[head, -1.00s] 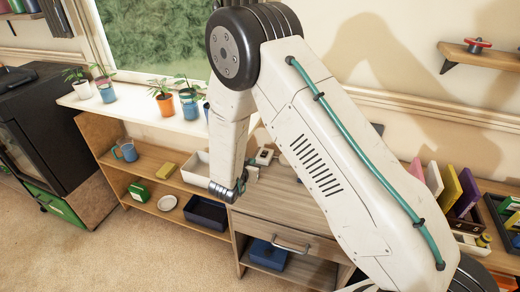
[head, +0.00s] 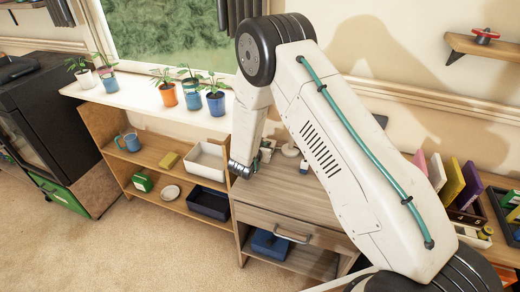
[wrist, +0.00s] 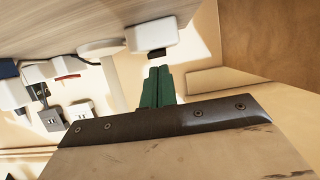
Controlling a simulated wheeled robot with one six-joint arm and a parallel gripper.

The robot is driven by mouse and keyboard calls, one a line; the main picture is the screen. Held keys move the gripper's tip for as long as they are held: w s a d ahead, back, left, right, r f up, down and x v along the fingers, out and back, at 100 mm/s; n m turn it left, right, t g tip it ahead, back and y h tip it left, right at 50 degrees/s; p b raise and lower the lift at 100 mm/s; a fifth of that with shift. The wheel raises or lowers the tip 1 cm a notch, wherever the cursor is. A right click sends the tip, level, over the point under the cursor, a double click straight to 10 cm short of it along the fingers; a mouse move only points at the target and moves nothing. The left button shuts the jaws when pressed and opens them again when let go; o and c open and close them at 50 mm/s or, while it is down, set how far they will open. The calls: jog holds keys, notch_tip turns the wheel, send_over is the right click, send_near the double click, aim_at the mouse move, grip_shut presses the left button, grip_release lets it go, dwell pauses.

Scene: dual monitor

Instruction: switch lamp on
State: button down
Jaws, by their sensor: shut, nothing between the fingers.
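My gripper (wrist: 158,88) shows in the wrist view as two green fingers pressed together, shut and empty. A white box (wrist: 152,35) with a dark part on its near side is just beyond the fingertips; I cannot tell whether they touch. A round white disc (wrist: 100,47) is left of that box, possibly a lamp base. In the head view my wrist hangs over the left part of the wooden desk (head: 300,200), and a round white base (head: 290,150) stands at the back. No lamp shade or light is clearly seen; my arm hides part of the desk.
In the wrist view, white plugs, cables and a red switch (wrist: 68,77) are left of the fingers, with wall sockets (wrist: 50,120) below. In the head view, a shelf (head: 150,160) with a mug and boxes stands left, and book stands (head: 455,180) at right.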

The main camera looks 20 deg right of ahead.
jog(key=shift+w+d+f, duration=0.15)
jog(key=shift+w+d, duration=0.15)
jog(key=shift+w, duration=0.1)
jog(key=shift+s+a+f, duration=0.1)
jog(key=shift+s+f, duration=0.05)
jog(key=shift+f, duration=0.3)
jog(key=shift+r, duration=0.15)
jog(key=shift+r, duration=0.75)
